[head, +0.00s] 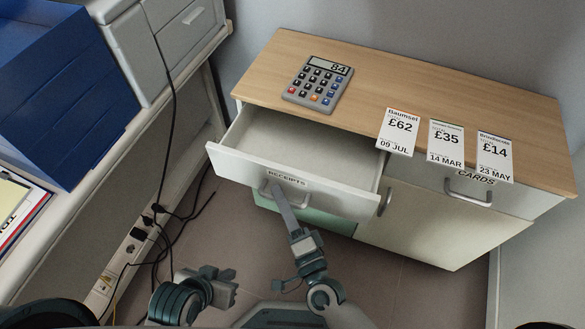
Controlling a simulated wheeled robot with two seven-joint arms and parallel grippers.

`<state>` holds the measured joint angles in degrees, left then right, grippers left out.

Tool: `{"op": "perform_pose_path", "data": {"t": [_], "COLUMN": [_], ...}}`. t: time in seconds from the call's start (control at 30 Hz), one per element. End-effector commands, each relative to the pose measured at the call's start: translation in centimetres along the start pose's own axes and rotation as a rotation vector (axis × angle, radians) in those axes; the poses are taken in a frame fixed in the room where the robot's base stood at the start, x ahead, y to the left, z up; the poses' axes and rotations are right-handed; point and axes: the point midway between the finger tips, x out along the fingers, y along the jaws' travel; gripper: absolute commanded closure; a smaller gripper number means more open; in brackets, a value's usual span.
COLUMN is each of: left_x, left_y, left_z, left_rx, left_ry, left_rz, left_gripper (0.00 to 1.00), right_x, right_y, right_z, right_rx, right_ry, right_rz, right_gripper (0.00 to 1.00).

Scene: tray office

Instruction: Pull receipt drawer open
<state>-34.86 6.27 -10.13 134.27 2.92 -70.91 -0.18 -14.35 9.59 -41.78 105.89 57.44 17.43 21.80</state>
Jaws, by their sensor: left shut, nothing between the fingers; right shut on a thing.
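The white receipt drawer (235,165), labelled RECEIPTS, stands well out from the left side of the wooden-topped cabinet (455,90). Its inside shows and looks empty. The drawer's grey handle (264,192) is on the front, below the label. My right gripper (276,191) is at this handle and shut on it, covering part of it. My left gripper (231,285) is shut and empty, low in the picture, left of my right arm and apart from the drawer.
A calculator (319,85) and three price receipts (398,132) lie on the cabinet top. A closed CARDS drawer (430,178) is to the right. Blue trays (60,90) and a grey machine (170,40) stand at left. Cables (170,150) hang above the floor there.

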Motion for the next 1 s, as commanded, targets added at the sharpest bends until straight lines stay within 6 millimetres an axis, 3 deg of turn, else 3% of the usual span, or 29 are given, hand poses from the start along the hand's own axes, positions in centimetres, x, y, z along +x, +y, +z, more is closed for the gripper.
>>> {"op": "perform_pose_path", "data": {"t": [0.1, 0.33, 0.77, 0.8, 1.0], "left_x": [-0.2, -0.2, -0.2, -0.2, -0.2], "left_y": [-0.2, -0.3, -0.3, -0.3, -0.3], "left_z": [0.2, 0.5, 0.5, 0.5, 0.5], "left_rx": [0.000, 0.000, -0.001, -0.001, -0.001], "left_ry": [-0.015, -0.030, -0.032, -0.032, -0.031], "left_rz": [-0.005, -0.010, -0.010, -0.010, -0.010], "left_gripper": [1.00, 1.00, 1.00, 1.00, 1.00], "right_x": [-2.2, -4.5, -4.9, -4.8, -4.8], "right_y": [-0.5, -1.1, -1.2, -1.2, -1.2], "right_z": [2.2, 4.4, 4.8, 4.8, 4.8], "right_rx": [0.002, -0.001, -0.001, -0.001, -0.001], "right_ry": [-0.002, -0.001, -0.001, -0.001, -0.001], "right_rz": [0.004, 0.002, 0.001, 0.001, 0.000], "right_gripper": [1.00, 1.00, 1.00, 0.82, 0.82]}}
